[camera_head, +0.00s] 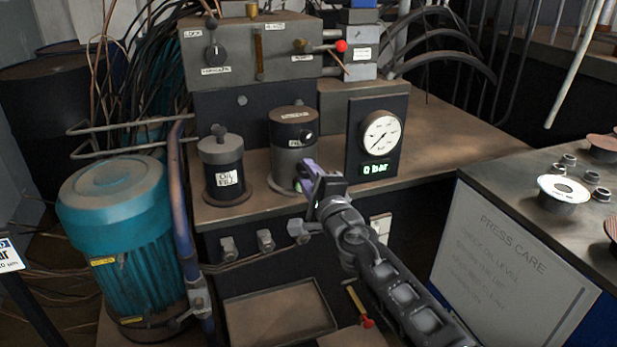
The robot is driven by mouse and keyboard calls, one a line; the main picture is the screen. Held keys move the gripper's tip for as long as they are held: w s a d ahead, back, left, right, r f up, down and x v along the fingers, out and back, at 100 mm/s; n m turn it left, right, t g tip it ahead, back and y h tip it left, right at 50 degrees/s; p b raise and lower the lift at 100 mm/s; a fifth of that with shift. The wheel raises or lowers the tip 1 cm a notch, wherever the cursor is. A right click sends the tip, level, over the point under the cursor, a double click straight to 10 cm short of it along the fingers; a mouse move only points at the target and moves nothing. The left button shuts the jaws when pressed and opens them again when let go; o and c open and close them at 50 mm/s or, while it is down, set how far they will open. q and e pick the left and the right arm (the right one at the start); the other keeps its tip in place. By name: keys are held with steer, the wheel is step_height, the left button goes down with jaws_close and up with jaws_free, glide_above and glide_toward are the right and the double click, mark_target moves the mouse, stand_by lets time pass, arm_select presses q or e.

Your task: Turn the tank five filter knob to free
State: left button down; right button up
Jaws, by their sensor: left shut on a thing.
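The dark filter canister (289,152) stands on the bench with a label on top and a small label on its front. A small round black fitting (309,136) shows on its upper right front. The knob's turned position cannot be read.
An oil fill canister (222,171) stands close on the left, and a pressure gauge (380,134) reading 0 bar on the right. A teal motor (118,230) and blue pipe are at the left. A metal tray (281,316) lies below. The press cabinet (500,265) is at the right.

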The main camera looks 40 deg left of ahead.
arm_select(q)
steer(key=n, duration=0.4)
steer(key=shift+f+b, duration=0.1)
steer(key=shift+b, duration=0.25)
stand_by(0.3)
steer(key=c, duration=1.1)
jaws_free()
steer(key=shift+o, duration=0.2)
steer(key=shift+d, duration=0.1)
steer(key=p+v, duration=0.1)
steer(key=v, duration=0.6)
steer(key=shift+s+d, duration=0.25)
